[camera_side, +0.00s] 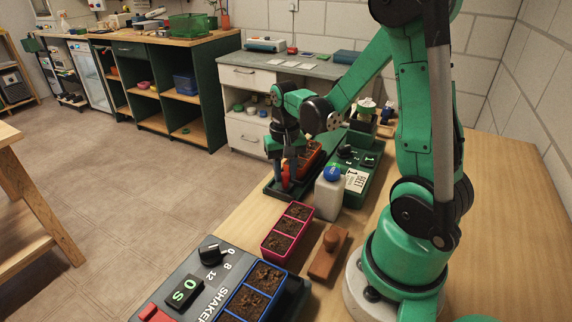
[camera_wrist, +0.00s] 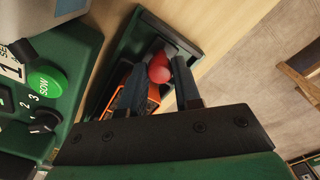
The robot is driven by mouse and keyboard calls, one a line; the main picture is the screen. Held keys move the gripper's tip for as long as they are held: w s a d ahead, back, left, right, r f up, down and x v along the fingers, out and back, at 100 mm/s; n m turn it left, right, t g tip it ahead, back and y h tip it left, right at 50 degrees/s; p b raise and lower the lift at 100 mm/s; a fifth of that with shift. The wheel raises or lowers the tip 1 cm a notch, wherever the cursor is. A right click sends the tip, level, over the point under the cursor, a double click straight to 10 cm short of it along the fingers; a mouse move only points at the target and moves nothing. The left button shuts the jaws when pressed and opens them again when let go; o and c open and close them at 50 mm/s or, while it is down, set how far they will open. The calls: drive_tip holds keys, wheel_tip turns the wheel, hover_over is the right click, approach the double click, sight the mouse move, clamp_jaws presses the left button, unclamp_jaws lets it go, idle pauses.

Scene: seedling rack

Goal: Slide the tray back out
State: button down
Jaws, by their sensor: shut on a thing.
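My gripper (camera_side: 287,178) points down at the front of the dark green seeder bay. Its two fingers (camera_wrist: 160,82) are shut on a round red knob (camera_wrist: 159,69), which also shows as red between the fingers in the side view. An orange-rimmed tray (camera_side: 311,157) with soil cells sits in the dark bay (camera_side: 272,193) just behind the fingers. In the wrist view, part of the orange tray (camera_wrist: 153,93) shows between and below the fingers. The fingers hide much of it, and whether the knob is joined to the tray cannot be told.
The green panel with a SOW button (camera_wrist: 44,80) stands beside the bay. The right bench is clear.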

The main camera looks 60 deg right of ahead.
drive_tip(key=shift+a, duration=0.3)
drive_tip(key=c, duration=0.9)
unclamp_jaws()
drive_tip(key=shift+d, duration=0.1)
drive_tip(key=shift+r, duration=2.8)
drive_tip(key=shift+w+a+r+n+t, duration=0.1)
drive_tip(key=shift+a+r+n+t, duration=0.65)
drive_tip(key=shift+a+n+t, duration=1.05)
drive_tip(key=shift+a+r+n+t, duration=0.7)
drive_tip(key=shift+a+n, duration=0.5)
drive_tip(key=shift+a, duration=1.45)
drive_tip(key=shift+w+a+r+n+t, duration=0.1)
drive_tip(key=shift+a+r+n+t, duration=0.85)
drive_tip(key=shift+a+n, duration=0.9)
